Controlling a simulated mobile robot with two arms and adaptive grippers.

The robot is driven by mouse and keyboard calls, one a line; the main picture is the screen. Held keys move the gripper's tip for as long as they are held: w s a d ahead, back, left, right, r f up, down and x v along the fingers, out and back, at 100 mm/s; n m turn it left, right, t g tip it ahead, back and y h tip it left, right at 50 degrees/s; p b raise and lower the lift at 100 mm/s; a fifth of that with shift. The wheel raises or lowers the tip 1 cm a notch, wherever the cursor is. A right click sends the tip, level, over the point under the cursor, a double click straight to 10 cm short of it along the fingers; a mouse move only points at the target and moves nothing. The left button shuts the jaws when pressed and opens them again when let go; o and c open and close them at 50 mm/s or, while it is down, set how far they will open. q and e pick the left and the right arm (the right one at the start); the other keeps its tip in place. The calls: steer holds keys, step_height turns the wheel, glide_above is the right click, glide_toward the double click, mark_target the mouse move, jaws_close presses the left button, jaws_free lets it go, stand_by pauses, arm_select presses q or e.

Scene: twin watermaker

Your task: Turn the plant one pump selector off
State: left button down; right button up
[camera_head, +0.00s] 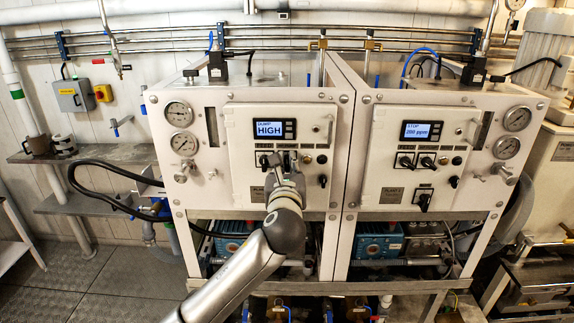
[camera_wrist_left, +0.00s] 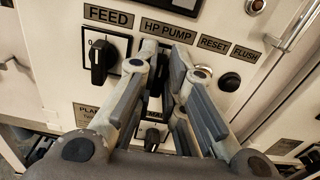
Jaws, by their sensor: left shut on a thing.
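My left gripper (camera_head: 284,162) is at the left control panel (camera_head: 240,140), whose display reads DUMP HIGH. In the left wrist view its fingers (camera_wrist_left: 166,62) are closed around the dark HP PUMP selector (camera_wrist_left: 156,84), under the HP PUMP label (camera_wrist_left: 166,29). The fingers hide most of the selector, so its angle is unclear. The black FEED selector (camera_wrist_left: 100,62) is just left of the fingers, its handle roughly upright. Another black selector (camera_wrist_left: 152,139) shows lower, between the fingers. The plate starting "PLA" is partly hidden, so I cannot read the plant number. My right gripper is not in view.
The right panel (camera_head: 450,140) has a display reading STOP 200 ppm and its own black selectors (camera_head: 406,162). Gauges (camera_head: 178,112) flank the left panel.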

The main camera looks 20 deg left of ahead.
arm_select(q)
steer(key=n+p, duration=0.1)
steer(key=n, duration=0.1)
steer(key=shift+a+n, duration=0.1)
steer(key=shift+n, duration=0.3)
steer(key=n, duration=0.2)
steer(key=shift+n, duration=0.4)
steer(key=n, duration=0.5)
steer(key=shift+a+f+n, duration=0.15)
steer(key=shift+f+n, duration=0.05)
steer(key=shift+n, duration=0.2)
steer(key=c, duration=1.5)
jaws_free()
steer(key=shift+s, duration=0.1)
